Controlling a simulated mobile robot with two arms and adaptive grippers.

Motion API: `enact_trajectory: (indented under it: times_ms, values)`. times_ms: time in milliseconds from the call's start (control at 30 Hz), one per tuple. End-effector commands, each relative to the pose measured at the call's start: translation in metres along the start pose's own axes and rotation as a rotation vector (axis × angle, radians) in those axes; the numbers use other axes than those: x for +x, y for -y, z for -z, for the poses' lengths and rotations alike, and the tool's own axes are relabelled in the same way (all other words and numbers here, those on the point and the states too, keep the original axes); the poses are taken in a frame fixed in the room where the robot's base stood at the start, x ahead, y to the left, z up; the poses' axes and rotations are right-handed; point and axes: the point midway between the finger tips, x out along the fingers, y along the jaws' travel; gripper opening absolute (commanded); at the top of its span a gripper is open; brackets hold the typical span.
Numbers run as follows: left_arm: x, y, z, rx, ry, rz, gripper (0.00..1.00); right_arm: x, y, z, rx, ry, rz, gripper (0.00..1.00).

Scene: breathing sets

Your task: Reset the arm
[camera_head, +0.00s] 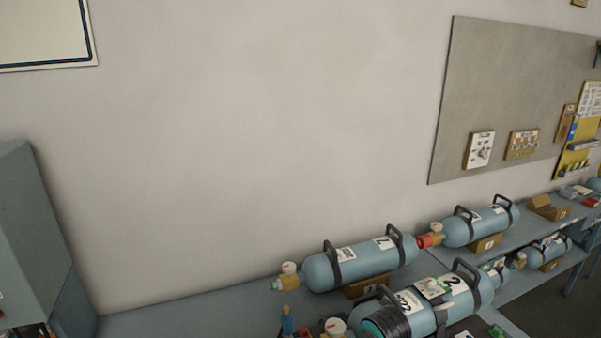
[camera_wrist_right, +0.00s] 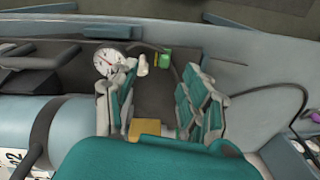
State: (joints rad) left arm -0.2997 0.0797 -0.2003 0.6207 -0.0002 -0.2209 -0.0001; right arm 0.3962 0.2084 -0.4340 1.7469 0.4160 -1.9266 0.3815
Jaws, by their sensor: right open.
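My right gripper (camera_wrist_right: 162,100) shows in the right wrist view, its two teal and grey fingers spread apart. I see nothing held between them. A yellow block (camera_wrist_right: 145,128) shows in the gap behind the fingers; I cannot tell how far away it is. A blue-grey cylinder (camera_wrist_right: 70,118) with a dark strap lies left of the gripper. A round white gauge (camera_wrist_right: 108,61) stands just beyond the left finger; I cannot tell whether they touch.
Blue cylinders with handles lie on a grey bench, one at the middle (camera_head: 360,262), one nearer (camera_head: 465,298) and one farther right (camera_head: 480,226). A grey cabinet (camera_head: 30,225) stands at the left. The bench's left part (camera_head: 190,318) is clear.

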Motion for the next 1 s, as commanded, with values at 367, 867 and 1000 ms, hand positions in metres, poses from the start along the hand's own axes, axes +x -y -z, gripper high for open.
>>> enact_trajectory:
  times_ms: [367,867,1000]
  values:
    - [0.000,0.000,0.001,0.000,-0.001,0.000,0.40,0.032,-0.005,-0.139,-0.036,-0.170,0.031,0.47]
    - [0.000,0.000,0.000,-0.001,-0.001,0.000,0.40,0.002,-0.041,-0.225,-0.039,-0.244,-0.095,0.47]
    - [0.012,-0.001,-0.002,-0.001,0.000,0.000,0.40,0.048,-0.043,-0.215,-0.041,-0.229,-0.090,0.47]
